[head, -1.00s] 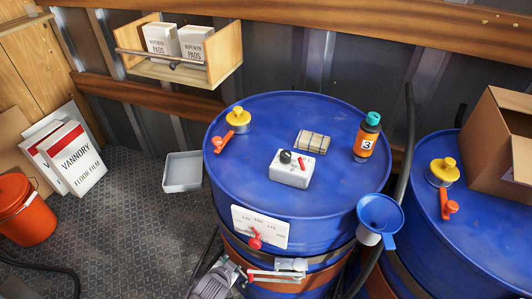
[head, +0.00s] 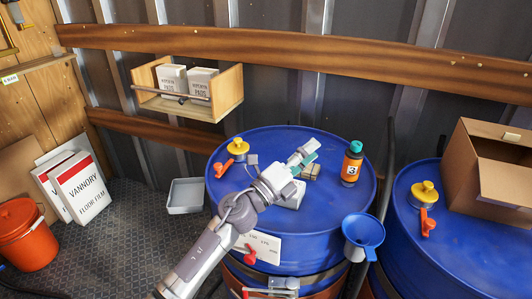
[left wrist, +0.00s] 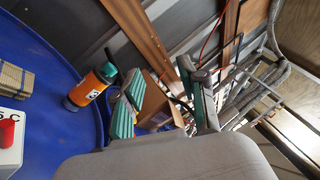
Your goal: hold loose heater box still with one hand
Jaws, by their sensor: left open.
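The heater box (head: 291,197) is a small white box on top of the middle blue drum (head: 345,215). My left arm and gripper cover much of it in the head view. Its edge, with a red lever, shows at the lower left of the left wrist view (left wrist: 10,145). My left gripper (head: 306,154) is above the drum top, just beyond the box in the head view. Its green-padded fingers stand apart with nothing between them in the left wrist view (left wrist: 160,82). My right gripper is in neither view.
An orange bottle marked 3 (head: 351,166) stands right of my gripper. A tan ribbed block (head: 312,171) lies beside the box, partly hidden. A yellow-capped fitting (head: 238,147) is at the drum's left, a blue funnel (head: 363,231) at its front right. A cardboard box (head: 485,165) sits on the right drum.

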